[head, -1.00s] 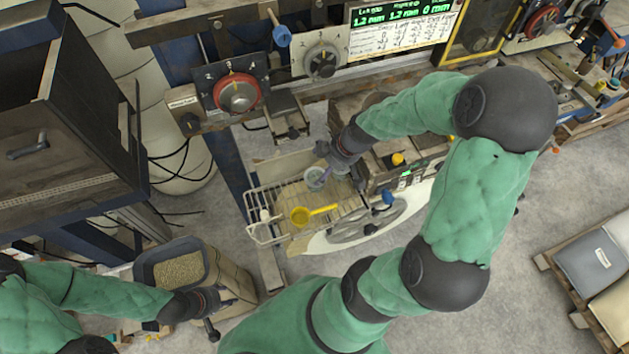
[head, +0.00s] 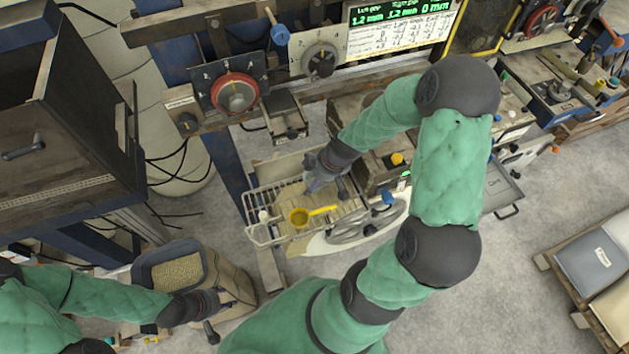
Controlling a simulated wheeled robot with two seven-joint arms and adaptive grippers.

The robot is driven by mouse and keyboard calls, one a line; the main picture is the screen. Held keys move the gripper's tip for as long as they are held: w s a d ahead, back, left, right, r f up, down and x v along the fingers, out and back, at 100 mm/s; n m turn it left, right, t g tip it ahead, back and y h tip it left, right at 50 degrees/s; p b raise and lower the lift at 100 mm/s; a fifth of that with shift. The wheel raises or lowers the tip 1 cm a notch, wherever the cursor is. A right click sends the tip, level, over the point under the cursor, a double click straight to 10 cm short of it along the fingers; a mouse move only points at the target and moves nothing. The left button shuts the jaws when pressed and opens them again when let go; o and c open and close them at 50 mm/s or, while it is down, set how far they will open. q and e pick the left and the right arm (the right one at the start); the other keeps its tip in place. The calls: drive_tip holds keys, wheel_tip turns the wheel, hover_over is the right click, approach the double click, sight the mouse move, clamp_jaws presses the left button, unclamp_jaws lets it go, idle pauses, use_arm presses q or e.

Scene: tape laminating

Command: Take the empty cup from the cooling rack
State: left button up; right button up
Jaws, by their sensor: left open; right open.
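The wire cooling rack (head: 262,238) sits in the middle of the head view. A yellow scoop-like cup with a handle (head: 299,217) lies on it. My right gripper (head: 314,184) is open, low over the rack's back right part, pointing down and left. A grey-green cup stood at this spot a second ago; I cannot make it out now, and the gripper seems to hide it. My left gripper (head: 214,318) is open and empty at lower left, beside a bin of pellets and away from the rack.
The bin of tan pellets (head: 207,252) stands left of the rack. A machine with dials (head: 235,94) and a green display is behind it. A small white item (head: 264,215) is at the rack's left end.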

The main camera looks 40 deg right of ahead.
drive_tip(key=c, duration=1.3)
